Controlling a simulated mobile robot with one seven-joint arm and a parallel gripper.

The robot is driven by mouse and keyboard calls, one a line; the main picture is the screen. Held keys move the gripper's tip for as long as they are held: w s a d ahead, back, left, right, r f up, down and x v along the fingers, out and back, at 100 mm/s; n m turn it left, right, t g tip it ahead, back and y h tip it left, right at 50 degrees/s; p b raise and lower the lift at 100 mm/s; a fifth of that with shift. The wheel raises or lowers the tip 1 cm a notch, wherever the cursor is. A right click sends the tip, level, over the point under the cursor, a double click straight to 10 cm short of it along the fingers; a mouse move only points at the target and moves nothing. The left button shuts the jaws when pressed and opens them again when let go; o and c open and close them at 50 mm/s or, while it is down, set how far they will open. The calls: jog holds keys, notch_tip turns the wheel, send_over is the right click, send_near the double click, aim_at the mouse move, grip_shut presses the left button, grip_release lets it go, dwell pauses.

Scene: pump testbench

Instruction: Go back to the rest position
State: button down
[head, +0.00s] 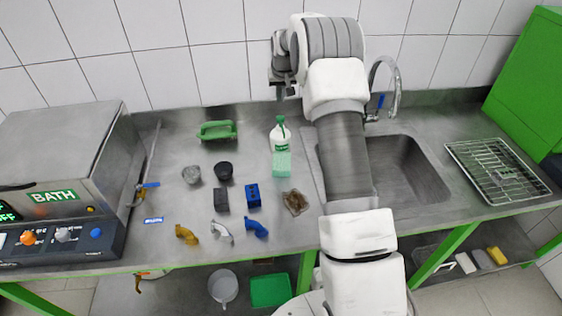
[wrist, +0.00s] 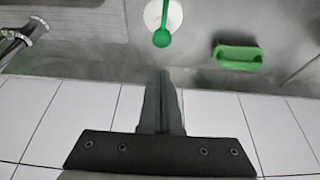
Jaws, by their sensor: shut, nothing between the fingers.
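My gripper (head: 283,95) hangs at the upper middle of the head view, in front of the tiled wall and above the back of the steel counter. In the wrist view its fingers (wrist: 161,78) are together with nothing between them. My arm rises over the sink and bends left at the top. The bottle also shows at the top of the wrist view (wrist: 161,16).
A bath unit (head: 62,160) fills the left. A green-handled item (head: 217,130), a black cup (head: 223,171), blue block (head: 253,195) and several pipe pieces (head: 222,231) lie mid-counter. A sink (head: 415,170), faucet (head: 392,80), wire rack (head: 495,170) and green box (head: 530,85) are right.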

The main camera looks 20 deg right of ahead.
jog(key=shift+r, duration=0.85)
jog(key=s+a+r+n, duration=0.1)
jog(key=s+a+r, duration=0.4)
jog(key=s+r, duration=0.45)
jog(key=s+a+r, duration=0.4)
jog(key=s+r, duration=0.5)
jog(key=s, duration=0.1)
jog(key=s+a+f+b, duration=0.1)
jog(key=s+a+f, duration=0.1)
jog(key=s, duration=1.1)
jog(key=s+a+f+n+t+b, duration=0.1)
jog(key=s+a, duration=0.2)
jog(key=s, duration=1.1)
jog(key=shift+a+f+y, duration=0.2)
jog(key=shift+f+y, duration=0.2)
jog(key=shift+d, duration=0.15)
